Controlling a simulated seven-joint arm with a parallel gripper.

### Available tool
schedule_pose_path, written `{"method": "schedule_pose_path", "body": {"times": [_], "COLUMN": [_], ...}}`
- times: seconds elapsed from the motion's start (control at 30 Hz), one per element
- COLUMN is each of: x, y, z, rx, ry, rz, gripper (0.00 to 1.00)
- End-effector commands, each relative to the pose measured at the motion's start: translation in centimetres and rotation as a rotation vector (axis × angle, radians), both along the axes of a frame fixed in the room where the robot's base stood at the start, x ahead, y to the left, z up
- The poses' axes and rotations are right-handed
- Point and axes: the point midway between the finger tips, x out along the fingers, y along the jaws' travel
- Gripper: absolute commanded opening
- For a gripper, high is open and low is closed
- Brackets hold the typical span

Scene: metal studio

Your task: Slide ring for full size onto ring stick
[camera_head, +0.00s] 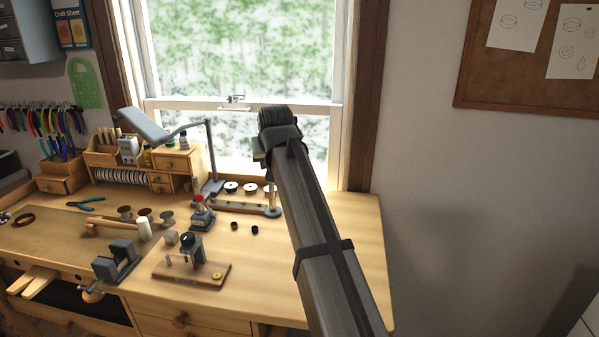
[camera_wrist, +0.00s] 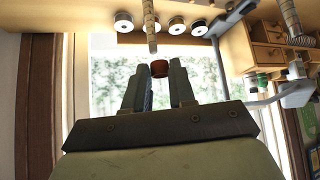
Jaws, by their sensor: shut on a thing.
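A reddish-brown ring (camera_wrist: 160,68) is held between the fingertips of my gripper (camera_wrist: 160,72) in the wrist view. The gripper is shut on it. A tan, banded tapered stick (camera_wrist: 151,24), which looks like the ring stick, has its end just beyond the ring and slightly left of it. The ring appears apart from the stick, though the depth between them is hard to judge. In the head view the ring stick (camera_head: 272,193) stands upright on a round bluish base at the right of the bench. There my arm hides the fingers and the held ring.
A grey lamp (camera_head: 213,160) rises to the left. Two small dark rings (camera_head: 254,229) lie in front. The window (camera_head: 235,60) is behind. Bench space at the front right is clear.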

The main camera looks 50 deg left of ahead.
Motion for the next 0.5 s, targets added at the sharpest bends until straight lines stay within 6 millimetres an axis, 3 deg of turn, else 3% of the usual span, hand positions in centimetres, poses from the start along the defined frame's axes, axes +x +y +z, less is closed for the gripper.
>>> {"method": "schedule_pose_path", "body": {"times": [0.03, 0.23, 0.37, 0.5], "x": [0.4, 2.1, 2.8, 2.9], "y": [1.6, 4.4, 5.2, 4.8], "z": [0.8, 2.1, 2.5, 2.3], "rx": [0.000, 0.000, 0.000, 0.001], "ry": [-0.001, -0.001, -0.001, -0.001], "rz": [-0.005, -0.047, -0.084, -0.132], "gripper": [0.01, 0.01, 0.01, 0.01]}}
